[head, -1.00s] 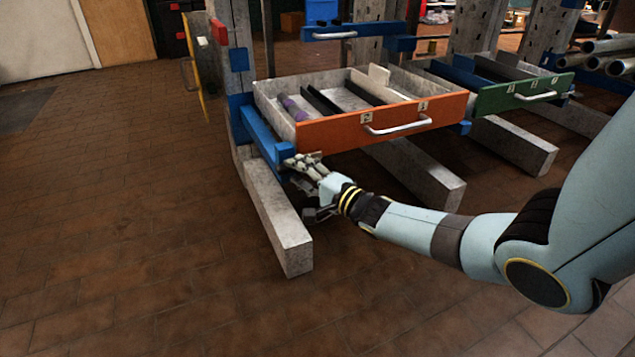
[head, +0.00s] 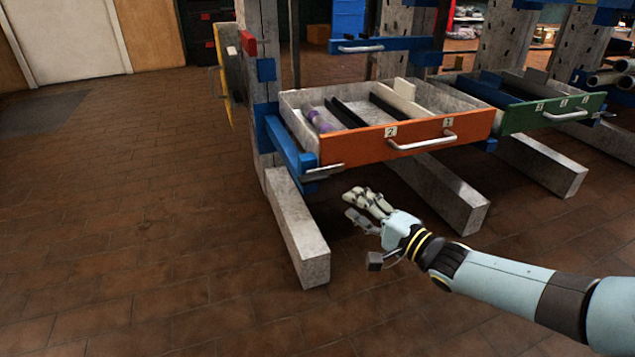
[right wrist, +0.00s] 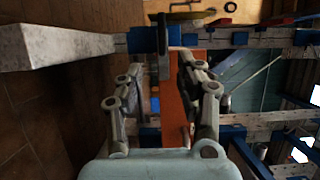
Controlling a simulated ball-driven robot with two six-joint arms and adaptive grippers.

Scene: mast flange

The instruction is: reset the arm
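My right gripper (head: 354,204) reaches in from the right in the head view, in front of and below the orange drawer (head: 365,145). Its fingers are apart with nothing between them. In the right wrist view the gripper (right wrist: 160,78) also shows two spread fingers. A grey metal piece (head: 323,172) sits at the end of the blue rail under the drawer's left corner, apart from the gripper. My left gripper is not in view.
The orange drawer stands pulled out and holds a purple cylinder (head: 319,121) and dark dividers. A green drawer (head: 552,113) is at its right. Concrete beams (head: 300,235) lie on the floor below. The tiled floor (head: 120,200) at the left is clear.

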